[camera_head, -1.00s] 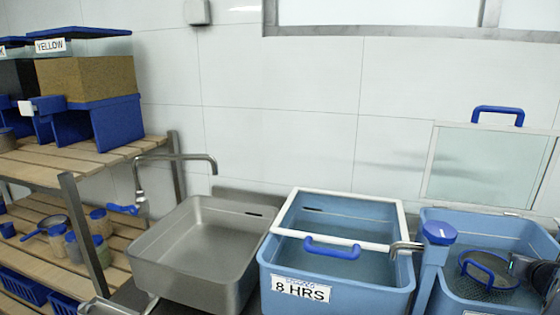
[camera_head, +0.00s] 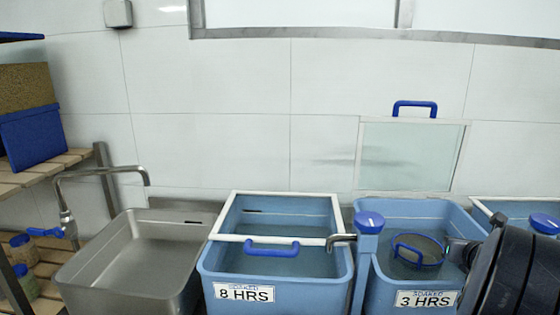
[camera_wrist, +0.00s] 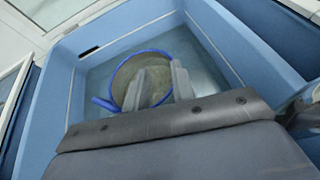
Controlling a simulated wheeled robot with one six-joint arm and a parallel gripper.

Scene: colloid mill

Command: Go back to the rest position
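My gripper (camera_wrist: 158,86) shows in the wrist view with its two grey fingers apart and nothing between them. It points down into a blue tub (camera_wrist: 45,130). A round sieve (camera_wrist: 125,75) with a blue rim and handle lies in the water in that tub, beyond the fingertips. In the head view my dark arm fills the lower right, and its wrist covers part of the right side of the tub labelled 3 HRS (camera_head: 385,270). The sieve (camera_head: 405,255) shows in that tub, left of my arm.
The 8 HRS tub (camera_head: 215,262) has a white-framed lid with a blue handle (camera_head: 271,248). A raised glass lid (camera_head: 410,157) stands behind the 3 HRS tub. A steel sink (camera_head: 85,280) with a tap (camera_head: 65,215) and wooden shelves (camera_head: 45,172) are at left. Another tub (camera_head: 482,215) is at right.

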